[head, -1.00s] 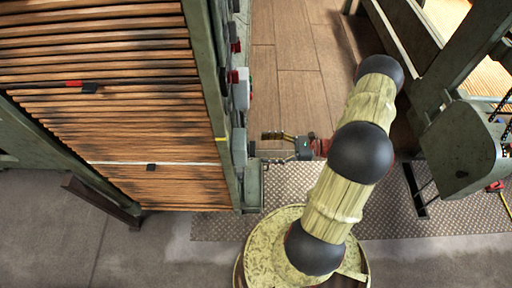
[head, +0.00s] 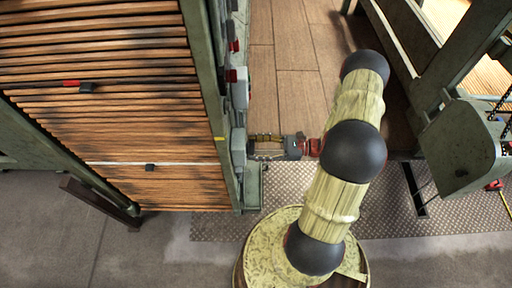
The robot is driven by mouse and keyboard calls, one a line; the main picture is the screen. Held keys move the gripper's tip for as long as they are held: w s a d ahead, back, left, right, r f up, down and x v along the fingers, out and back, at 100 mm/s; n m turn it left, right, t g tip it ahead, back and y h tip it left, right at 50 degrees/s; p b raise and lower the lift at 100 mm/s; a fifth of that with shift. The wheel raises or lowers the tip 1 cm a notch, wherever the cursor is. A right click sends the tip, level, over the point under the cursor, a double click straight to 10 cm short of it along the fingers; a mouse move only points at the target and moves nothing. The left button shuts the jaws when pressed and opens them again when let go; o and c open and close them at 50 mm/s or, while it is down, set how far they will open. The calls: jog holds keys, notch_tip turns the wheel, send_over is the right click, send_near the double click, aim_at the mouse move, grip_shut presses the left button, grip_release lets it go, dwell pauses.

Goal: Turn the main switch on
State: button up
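My gripper (head: 262,145) reaches left from my arm to the side of the green machine frame. Its fingertips are at or very near a grey box (head: 238,150) on the frame's upright, low in the row of fittings. The fingers look spread a little apart, but they are small here and I cannot tell whether they hold anything. I cannot make out which fitting is the main switch. Another grey box with a red part (head: 239,88) sits higher on the same upright, with more red and grey fittings above it.
The slatted wooden bed (head: 120,120) fills the left, inside the green frame (head: 205,75). A second green machine with a rounded housing (head: 458,150) stands at the right. Tread plate (head: 300,180) and wooden floor (head: 295,70) lie between them.

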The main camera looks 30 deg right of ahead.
jog(key=c, duration=0.6)
jog(key=shift+m+p, duration=0.3)
jog(key=shift+w+d+f+m+p, duration=0.1)
jog(key=shift+m+p, duration=1.9)
jog(key=shift+m, duration=2.3)
jog(key=shift+w+f+m+p, duration=0.1)
jog(key=shift+m+p, duration=1.9)
jog(key=shift+m, duration=2.3)
jog(key=o, duration=1.2)
jog(key=shift+c, duration=0.2)
jog(key=shift+s, duration=0.1)
